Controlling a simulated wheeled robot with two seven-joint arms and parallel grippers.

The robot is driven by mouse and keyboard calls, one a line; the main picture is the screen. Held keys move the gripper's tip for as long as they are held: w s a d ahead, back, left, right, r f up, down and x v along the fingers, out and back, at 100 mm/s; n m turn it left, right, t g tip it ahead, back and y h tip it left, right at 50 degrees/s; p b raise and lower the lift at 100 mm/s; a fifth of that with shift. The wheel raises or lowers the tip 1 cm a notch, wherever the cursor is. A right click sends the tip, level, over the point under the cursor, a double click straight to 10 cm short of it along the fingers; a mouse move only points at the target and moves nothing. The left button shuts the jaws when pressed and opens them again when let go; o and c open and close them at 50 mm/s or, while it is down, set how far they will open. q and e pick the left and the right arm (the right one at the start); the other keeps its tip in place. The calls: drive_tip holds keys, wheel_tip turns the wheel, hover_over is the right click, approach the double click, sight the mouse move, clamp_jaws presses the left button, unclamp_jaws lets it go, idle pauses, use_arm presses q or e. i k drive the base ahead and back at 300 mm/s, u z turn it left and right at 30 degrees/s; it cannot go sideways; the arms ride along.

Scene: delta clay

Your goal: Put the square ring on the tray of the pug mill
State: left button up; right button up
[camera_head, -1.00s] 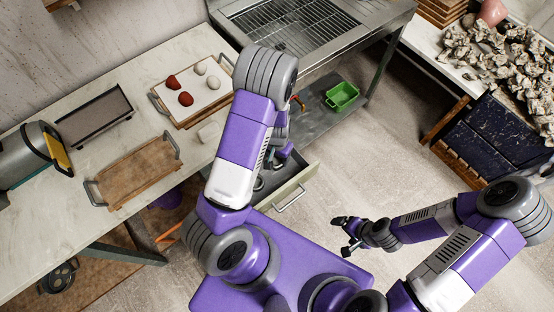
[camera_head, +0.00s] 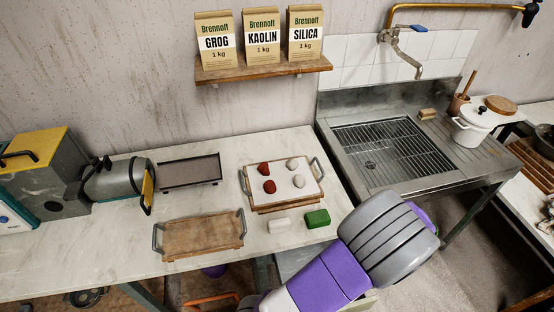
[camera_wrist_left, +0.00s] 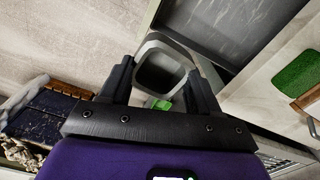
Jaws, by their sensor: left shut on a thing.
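The square ring (camera_wrist_left: 172,46) is grey with rounded corners and a wide opening. In the left wrist view it sits between the two fingers of my left gripper (camera_wrist_left: 162,88), which is shut on it. The pug mill (camera_head: 113,181) is a grey machine with a yellow-edged end on the left of the worktop. Its dark, shallow tray (camera_head: 190,171) lies just to its right, empty and apart from the ring. My right gripper is out of view.
A wooden tray (camera_head: 200,236) with metal handles stands before the pug mill tray. Right of it are a tray with red and white lumps (camera_head: 283,206), a white block (camera_head: 279,226) and a green block (camera_head: 317,218). A steel sink (camera_head: 392,150) stands farther right.

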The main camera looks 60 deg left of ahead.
sight(196, 171)
drive_tip(key=z, duration=0.45)
drive_tip(key=k, duration=1.2)
drive_tip(key=u, duration=1.5)
drive_tip(key=i, duration=0.15)
drive_tip(key=u, duration=0.05)
